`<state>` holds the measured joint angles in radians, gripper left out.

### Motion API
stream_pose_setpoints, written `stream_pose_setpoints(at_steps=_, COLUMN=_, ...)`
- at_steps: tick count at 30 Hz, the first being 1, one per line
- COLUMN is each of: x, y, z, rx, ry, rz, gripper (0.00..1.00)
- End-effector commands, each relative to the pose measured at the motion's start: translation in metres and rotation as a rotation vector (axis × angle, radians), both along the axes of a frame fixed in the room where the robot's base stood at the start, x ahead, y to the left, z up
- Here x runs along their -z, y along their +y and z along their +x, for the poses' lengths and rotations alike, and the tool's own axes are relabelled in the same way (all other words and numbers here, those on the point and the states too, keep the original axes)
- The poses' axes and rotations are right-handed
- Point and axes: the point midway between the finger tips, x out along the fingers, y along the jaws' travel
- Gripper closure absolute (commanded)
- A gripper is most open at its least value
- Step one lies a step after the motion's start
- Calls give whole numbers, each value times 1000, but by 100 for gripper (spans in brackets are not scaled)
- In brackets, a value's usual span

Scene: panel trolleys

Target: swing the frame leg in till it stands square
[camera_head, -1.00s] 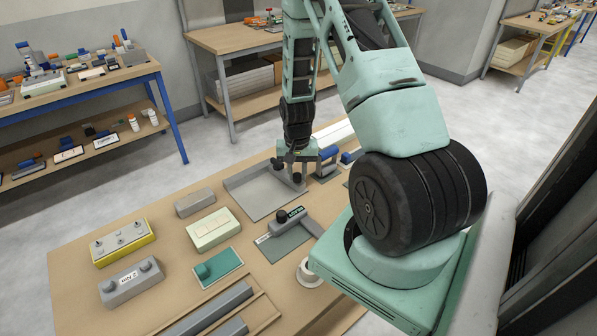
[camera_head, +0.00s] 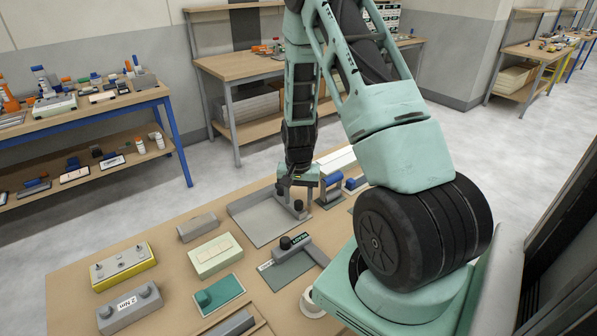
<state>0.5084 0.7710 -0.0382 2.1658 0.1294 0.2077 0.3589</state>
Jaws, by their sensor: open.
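A flat grey plate (camera_head: 258,222) with raised edges lies on the wooden table. A grey bar with a black knob (camera_head: 298,205) stands along its right side; I take this bar to be the frame leg, but its exact angle to the plate is hard to tell. My gripper (camera_head: 296,184) is open and points down just above the knob end. Whether its fingers touch the knob or bar cannot be told. The fingers and wrist hide the far end of the bar.
A labelled grey bar with a black knob (camera_head: 304,248) sits nearer on a dark plate. Blue-handled clamps (camera_head: 331,184) stand close to the right of my gripper. Several boxes (camera_head: 215,254) lie on the left. Bare wood (camera_head: 185,290) shows between them.

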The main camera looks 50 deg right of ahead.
Motion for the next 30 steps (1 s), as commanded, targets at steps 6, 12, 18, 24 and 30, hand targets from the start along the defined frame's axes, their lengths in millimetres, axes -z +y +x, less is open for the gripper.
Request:
stream_pose_setpoints(at_steps=6, x=-39, y=0, z=1, rx=-1, ry=-6, rz=-4, gripper=54)
stream_pose_setpoints(at_steps=12, x=-83, y=0, z=1, rx=-2, ry=-7, rz=-4, gripper=54)
stream_pose_setpoints(at_steps=18, x=-126, y=0, z=2, rx=-1, ry=-7, rz=-4, gripper=54)
stream_pose_setpoints(at_steps=24, x=-154, y=0, z=1, rx=-1, ry=-3, rz=-2, gripper=54)
stream_pose_setpoints(at_steps=30, x=-163, y=0, z=0, rx=0, ry=-1, rz=0, gripper=54)
